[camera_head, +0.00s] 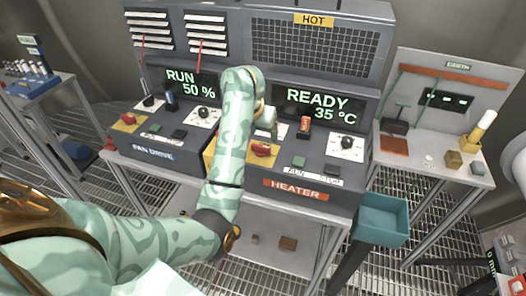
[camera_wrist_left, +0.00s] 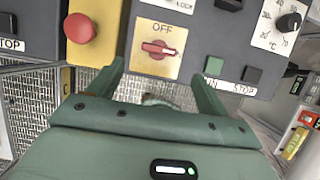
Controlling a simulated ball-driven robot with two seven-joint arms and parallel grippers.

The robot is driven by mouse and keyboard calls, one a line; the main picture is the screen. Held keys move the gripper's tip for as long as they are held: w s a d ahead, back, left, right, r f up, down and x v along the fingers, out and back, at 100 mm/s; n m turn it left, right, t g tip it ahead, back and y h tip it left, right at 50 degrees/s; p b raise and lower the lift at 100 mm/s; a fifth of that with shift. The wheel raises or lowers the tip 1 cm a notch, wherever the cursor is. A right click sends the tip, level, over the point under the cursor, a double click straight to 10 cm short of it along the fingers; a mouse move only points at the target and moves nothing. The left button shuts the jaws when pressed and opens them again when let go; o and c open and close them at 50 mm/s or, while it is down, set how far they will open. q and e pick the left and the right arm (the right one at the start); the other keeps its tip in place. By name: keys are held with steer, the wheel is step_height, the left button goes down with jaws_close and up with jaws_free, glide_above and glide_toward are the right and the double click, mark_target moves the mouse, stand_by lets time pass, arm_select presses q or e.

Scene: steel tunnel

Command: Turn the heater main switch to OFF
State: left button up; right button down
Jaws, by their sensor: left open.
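The heater main switch (camera_head: 262,149) is a red rotary handle on a yellow plate on the heater panel. In the left wrist view the red handle (camera_wrist_left: 158,48) lies crosswise, roughly horizontal, below the word OFF. My left gripper (camera_wrist_left: 160,85) is open and empty. Its two fingers point at the panel, to either side of the switch plate's lower edge, apart from the handle.
A red mushroom button (camera_wrist_left: 80,28) on yellow stands left of the switch. Green (camera_wrist_left: 213,66) and black STOP (camera_wrist_left: 251,74) buttons sit to its right, with a temperature knob (camera_wrist_left: 289,22) beyond. A blue-green bin (camera_head: 381,219) hangs at the bench's right front.

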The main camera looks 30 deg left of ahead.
mark_target(261, 146)
arm_select(q)
steer(key=b+x, duration=0.2)
steer(key=x, duration=0.7)
steer(key=shift+r, duration=0.1)
steer(key=c, duration=1)
